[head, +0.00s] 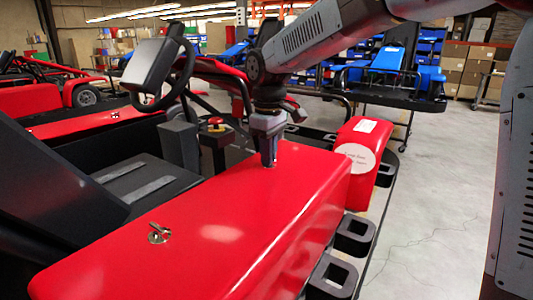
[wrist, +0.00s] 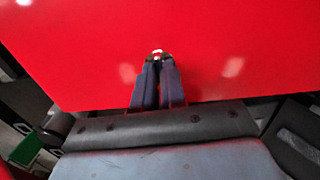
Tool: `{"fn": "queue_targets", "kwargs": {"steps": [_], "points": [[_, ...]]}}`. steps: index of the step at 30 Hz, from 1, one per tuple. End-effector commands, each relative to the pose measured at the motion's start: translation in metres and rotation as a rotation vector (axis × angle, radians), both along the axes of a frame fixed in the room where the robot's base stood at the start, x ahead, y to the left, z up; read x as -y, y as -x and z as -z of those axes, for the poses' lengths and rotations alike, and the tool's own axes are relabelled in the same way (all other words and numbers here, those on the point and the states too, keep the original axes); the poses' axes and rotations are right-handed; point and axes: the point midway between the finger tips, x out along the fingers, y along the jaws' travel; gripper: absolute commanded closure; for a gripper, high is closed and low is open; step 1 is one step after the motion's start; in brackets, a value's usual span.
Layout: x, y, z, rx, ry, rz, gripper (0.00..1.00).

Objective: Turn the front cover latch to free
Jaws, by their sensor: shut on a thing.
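A long red cover (head: 215,215) fills the middle of the head view and the top of the wrist view (wrist: 80,50). My gripper (head: 268,163) points down onto its far end. In the wrist view my gripper (wrist: 157,58) is shut on a small silver latch (wrist: 157,51), with the fingertips close to the red surface. The fingers hide most of this latch, so its turn angle cannot be told. A second silver latch (head: 158,233) with a raised handle sits at the near left of the cover, apart from my gripper.
A steering wheel (head: 178,85) and a red button on a dark post (head: 215,124) stand left of my gripper. A red block with a round white label (head: 358,158) stands beyond the cover's right end. Open grey floor (head: 440,190) lies at the right.

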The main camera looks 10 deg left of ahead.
Motion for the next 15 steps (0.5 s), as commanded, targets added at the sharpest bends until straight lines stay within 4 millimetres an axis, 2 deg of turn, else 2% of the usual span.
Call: {"fn": "queue_targets", "kwargs": {"steps": [4, 5, 6, 12, 15], "points": [[0.0027, -0.0028, -0.0002, 0.003, 0.002, 0.004, 1.00], [0.0027, -0.0028, -0.0001, 0.003, 0.002, 0.004, 0.88], [0.0027, -0.0027, -0.0001, 0.003, 0.002, 0.004, 0.84], [0.0015, -0.0016, 0.0001, 0.001, 0.002, 0.002, 0.65], [0.0011, -0.0012, 0.0001, 0.001, 0.002, 0.002, 0.64]]}}
